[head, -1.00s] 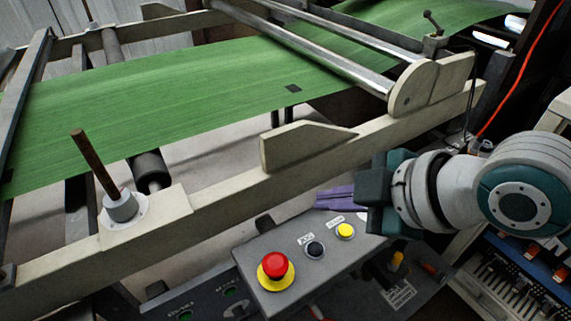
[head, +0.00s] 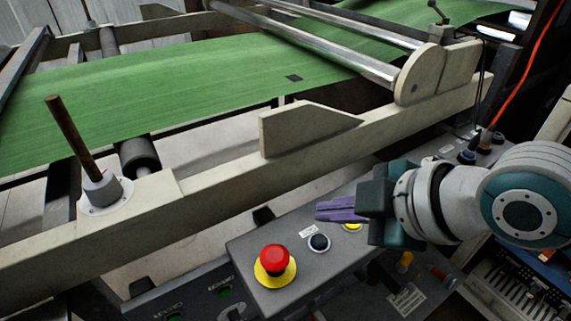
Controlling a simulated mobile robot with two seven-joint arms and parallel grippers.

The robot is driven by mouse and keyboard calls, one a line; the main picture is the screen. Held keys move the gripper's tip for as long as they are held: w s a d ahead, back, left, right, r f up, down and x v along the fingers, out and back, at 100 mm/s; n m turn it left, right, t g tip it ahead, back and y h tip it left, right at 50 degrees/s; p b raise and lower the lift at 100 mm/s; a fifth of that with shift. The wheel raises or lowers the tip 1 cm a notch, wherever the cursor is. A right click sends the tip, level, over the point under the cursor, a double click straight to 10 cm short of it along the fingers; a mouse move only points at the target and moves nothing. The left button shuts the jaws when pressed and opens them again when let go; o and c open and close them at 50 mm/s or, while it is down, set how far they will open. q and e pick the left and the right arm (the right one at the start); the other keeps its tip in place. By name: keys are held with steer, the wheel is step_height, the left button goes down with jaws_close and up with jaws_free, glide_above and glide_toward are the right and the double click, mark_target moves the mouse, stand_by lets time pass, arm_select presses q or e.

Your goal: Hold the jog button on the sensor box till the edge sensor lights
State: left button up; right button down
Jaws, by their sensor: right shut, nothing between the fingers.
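A grey control box (head: 262,262) in the lower middle of the head view carries a large red mushroom button (head: 274,259) on a yellow base, a black button (head: 319,243) and a yellow button (head: 352,227). A small white label sits by the black button, but I cannot read it. My right gripper (head: 322,210) has purple fingers, shut and empty. It appears over the far side of the box, its tips above and behind the black button in the picture. Its fingers and palm partly hide the yellow button. I cannot tell their height. I cannot pick out the edge sensor. My left gripper is out of view.
A cream machine rail (head: 225,180) with an upright plate (head: 305,130) runs behind the box. Green web material (head: 180,95) with a dark mark crosses beyond it. A second panel with knobs (head: 467,156) stands at the right, partly behind my arm.

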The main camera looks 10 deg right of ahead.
mark_target(327, 245)
arm_select(q)
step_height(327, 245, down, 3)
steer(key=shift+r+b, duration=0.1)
steer(key=shift+b, duration=0.75)
arm_select(e)
step_height(327, 245, down, 3)
steer(key=shift+f, duration=0.15)
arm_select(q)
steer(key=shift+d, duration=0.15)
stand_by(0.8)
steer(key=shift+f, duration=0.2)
arm_select(e)
steer(key=shift+f, duration=0.4)
